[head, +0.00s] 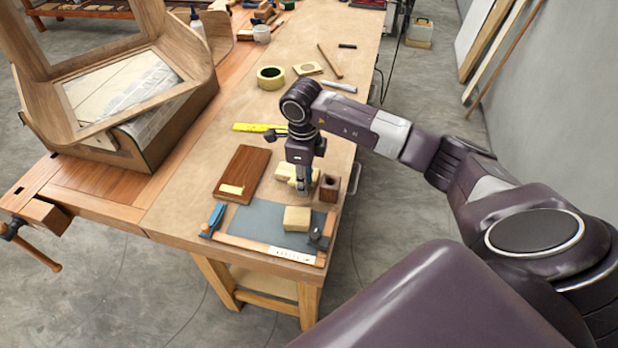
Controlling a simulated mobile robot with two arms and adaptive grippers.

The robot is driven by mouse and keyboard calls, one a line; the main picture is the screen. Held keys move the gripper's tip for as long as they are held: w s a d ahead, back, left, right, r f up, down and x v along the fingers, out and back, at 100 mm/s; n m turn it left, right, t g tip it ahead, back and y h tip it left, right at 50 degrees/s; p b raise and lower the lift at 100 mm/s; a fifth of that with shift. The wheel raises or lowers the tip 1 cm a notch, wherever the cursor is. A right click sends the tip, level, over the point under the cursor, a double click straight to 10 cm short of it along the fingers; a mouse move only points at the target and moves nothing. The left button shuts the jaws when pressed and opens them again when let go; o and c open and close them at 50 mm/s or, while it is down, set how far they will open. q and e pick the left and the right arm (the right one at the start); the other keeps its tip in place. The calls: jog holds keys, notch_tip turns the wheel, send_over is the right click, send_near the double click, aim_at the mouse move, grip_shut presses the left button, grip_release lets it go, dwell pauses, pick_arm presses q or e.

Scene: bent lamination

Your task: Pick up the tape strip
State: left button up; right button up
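A short pale yellow strip (232,189), which looks like the tape strip, lies on the near end of a dark brown wooden board (243,170) on the bench. My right gripper (303,187) points down to the right of the board, beside some pale blocks (284,172) that it partly hides. It is apart from the strip. Its fingers are small and seen edge-on, so I cannot tell whether they are open or hold anything. My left gripper is not in view.
A grey mat in a wooden-edged tray (252,226) holds a tan block (297,218) at the bench's near end. A small dark block (329,188) stands right of my gripper. A yellow ruler-like strip (258,128) and tape roll (270,77) lie farther back. A bent-wood frame (180,115) stands left.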

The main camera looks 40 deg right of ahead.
grip_shut()
dwell(0.3)
notch_tip(320, 180, up, 25)
jog(key=p, duration=0.1)
jog(key=shift+p, duration=0.3)
dwell(1.5)
jog(key=shift+s+a+f, duration=0.1)
jog(key=shift+a, duration=0.05)
